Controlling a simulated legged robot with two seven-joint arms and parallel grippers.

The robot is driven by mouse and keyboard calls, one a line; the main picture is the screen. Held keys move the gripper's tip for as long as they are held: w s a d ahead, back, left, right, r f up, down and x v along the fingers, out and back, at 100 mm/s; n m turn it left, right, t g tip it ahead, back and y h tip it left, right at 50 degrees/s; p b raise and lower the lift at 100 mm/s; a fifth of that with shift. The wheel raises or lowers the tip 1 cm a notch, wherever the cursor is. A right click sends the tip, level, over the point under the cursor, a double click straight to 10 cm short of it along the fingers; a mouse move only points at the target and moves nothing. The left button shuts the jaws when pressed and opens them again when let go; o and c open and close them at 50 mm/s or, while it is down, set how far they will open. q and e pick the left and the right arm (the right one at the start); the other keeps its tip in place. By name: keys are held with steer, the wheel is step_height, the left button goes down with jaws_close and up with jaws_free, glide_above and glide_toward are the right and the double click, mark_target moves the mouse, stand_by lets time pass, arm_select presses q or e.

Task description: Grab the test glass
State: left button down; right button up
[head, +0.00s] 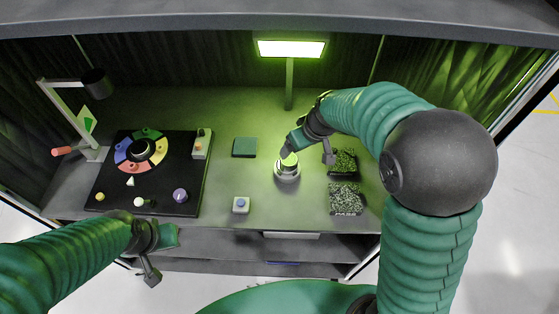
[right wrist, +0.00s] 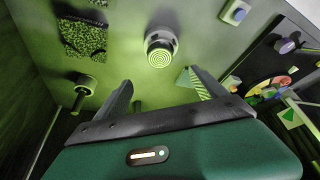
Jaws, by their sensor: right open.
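A round, pale disc with concentric rings, likely the test glass (right wrist: 159,56), sits in a short round holder (head: 287,176) on the bench, right of centre in the head view. I see no other clear glass piece. My right gripper (head: 309,156) is above it, with one finger partly covering it in the head view. In the right wrist view the right gripper (right wrist: 158,88) is open and empty, and the disc lies beyond the fingertips, roughly centred between them. My left gripper (head: 161,257) is open and empty at the front left, off the bench edge.
Speckled dark pads (head: 346,196) lie right of the holder. A dark green pad (head: 244,147) lies left of it, and a small blue-buttoned box (head: 241,205) at the front. A black board (head: 121,196) with coloured parts fills the left. A lit panel (head: 291,49) stands behind.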

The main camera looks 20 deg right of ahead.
glide_above(289, 160)
steer(key=s+d, duration=0.2)
steer(key=f, duration=0.7)
steer(key=shift+w+a+f, duration=0.15)
steer(key=shift+w+f, duration=0.05)
steer(key=shift+f, duration=0.05)
steer(key=f, duration=0.1)
steer(key=a+f, duration=0.1)
steer(key=w+f, duration=0.1)
steer(key=f, duration=0.1)
steer(key=shift+a+f+p, duration=0.1)
steer(key=shift+a+p, duration=0.15)
steer(key=shift+p, duration=0.1)
steer(key=shift+w+f, duration=0.3)
steer(key=shift+f, duration=0.1)
steer(key=shift+s+d, duration=0.1)
steer(key=shift+s, duration=0.05)
steer(key=c, duration=0.7)
steer(key=shift+r, duration=0.1)
jaws_close()
